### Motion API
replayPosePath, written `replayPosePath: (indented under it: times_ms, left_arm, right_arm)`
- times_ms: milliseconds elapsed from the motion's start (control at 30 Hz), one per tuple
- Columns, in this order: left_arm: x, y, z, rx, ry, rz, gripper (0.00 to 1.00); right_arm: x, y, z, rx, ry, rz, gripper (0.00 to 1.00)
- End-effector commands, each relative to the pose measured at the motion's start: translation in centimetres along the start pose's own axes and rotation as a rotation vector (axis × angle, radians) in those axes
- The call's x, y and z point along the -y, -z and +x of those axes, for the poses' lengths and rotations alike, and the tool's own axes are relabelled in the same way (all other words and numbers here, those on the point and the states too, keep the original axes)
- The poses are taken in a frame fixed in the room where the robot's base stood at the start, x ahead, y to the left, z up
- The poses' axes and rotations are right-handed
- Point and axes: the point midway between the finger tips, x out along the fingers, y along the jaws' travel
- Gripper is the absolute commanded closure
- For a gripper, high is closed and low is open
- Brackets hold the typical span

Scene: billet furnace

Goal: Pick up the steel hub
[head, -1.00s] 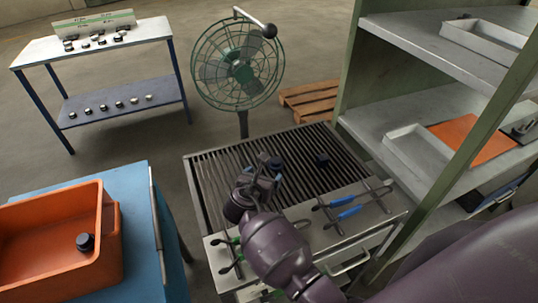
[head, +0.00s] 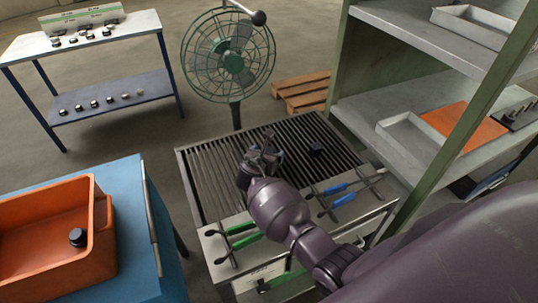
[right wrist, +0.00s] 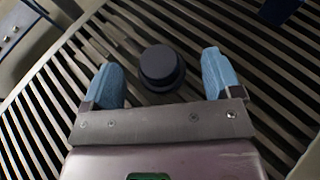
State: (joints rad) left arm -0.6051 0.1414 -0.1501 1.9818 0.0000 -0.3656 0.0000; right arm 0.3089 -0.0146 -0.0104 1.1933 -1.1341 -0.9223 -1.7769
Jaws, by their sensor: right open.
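My right gripper (head: 264,150) is low over the slatted grate (head: 200,165), pointing down. In the right wrist view its two blue-padded fingers (right wrist: 159,68) are open. A dark, round, stepped steel hub (right wrist: 161,68) sits upright on the slats between the fingertips, with a gap on each side. In the head view my gripper hides most or all of this hub. A second dark hub (head: 316,151) stands on the grate to the right of the gripper. My left gripper is not in view.
Green-handled tongs (head: 240,241) and blue-handled tongs (head: 339,188) lie along the grate's front. An orange bin (head: 100,252) holding a dark hub (head: 77,237) stands at left. A fan (head: 229,60) stands behind; shelving (head: 440,175) rises at right.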

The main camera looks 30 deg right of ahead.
Motion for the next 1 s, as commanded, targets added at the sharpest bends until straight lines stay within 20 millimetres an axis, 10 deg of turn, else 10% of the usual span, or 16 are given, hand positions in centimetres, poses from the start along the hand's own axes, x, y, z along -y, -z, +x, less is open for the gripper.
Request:
replayPosePath:
  times_ms: [267, 700, 1000]
  left_arm:
    - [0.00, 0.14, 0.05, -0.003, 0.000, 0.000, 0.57]
    - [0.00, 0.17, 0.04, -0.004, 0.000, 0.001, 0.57]
    - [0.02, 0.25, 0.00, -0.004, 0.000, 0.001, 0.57]
  right_arm:
    - [0.00, -0.07, 0.32, 0.001, 0.000, 0.001, 0.16]
    - [-0.01, -0.04, 0.29, 0.000, 0.000, 0.001, 0.82]
    - [-0.07, -0.38, 0.19, 0.003, -0.001, 0.002, 0.85]
